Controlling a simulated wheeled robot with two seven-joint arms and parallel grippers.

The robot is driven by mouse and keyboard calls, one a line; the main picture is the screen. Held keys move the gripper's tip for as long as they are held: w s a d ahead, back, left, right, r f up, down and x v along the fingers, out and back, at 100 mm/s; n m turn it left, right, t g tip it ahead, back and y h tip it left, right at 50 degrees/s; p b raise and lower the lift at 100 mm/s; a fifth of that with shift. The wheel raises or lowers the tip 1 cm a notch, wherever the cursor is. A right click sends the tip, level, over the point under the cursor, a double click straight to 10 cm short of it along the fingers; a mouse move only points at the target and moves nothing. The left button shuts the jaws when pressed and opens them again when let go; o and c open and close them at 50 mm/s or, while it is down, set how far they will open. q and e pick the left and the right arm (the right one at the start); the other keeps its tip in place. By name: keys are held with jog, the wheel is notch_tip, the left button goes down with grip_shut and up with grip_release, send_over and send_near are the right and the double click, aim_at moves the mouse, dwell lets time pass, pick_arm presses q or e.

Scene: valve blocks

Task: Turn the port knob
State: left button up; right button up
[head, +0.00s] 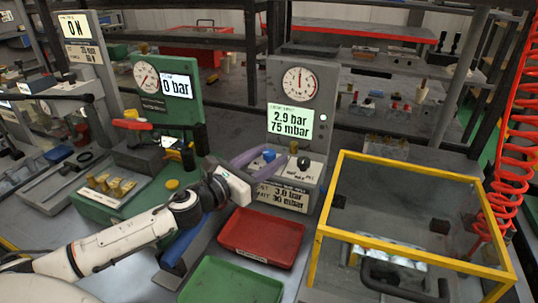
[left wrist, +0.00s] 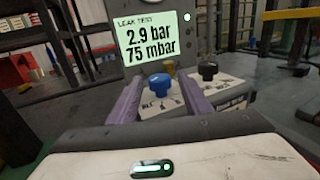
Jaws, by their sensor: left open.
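The leak test unit (head: 293,92) has a grey panel with a round gauge and a screen reading 2.9 bar and 75 mbar. A blue knob (head: 268,156) and a black knob (head: 303,163) sit on its base; I cannot read which is the port knob. My left gripper (head: 266,158) is open, with purple fingers reaching toward the blue knob. In the left wrist view, the blue knob (left wrist: 160,85) shows between the fingers (left wrist: 162,78), with gaps on both sides. The black knob (left wrist: 208,71) is just right of the right finger. My right gripper is not in view.
A red tray (head: 263,238) and a green tray (head: 230,283) lie in front of the unit. A yellow-framed clear box (head: 420,172) stands to the right. A green station (head: 175,85) with a 0 bar screen stands left. Shelves fill the back.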

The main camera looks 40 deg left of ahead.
pick_arm(q)
jog(key=shift+w, duration=0.35)
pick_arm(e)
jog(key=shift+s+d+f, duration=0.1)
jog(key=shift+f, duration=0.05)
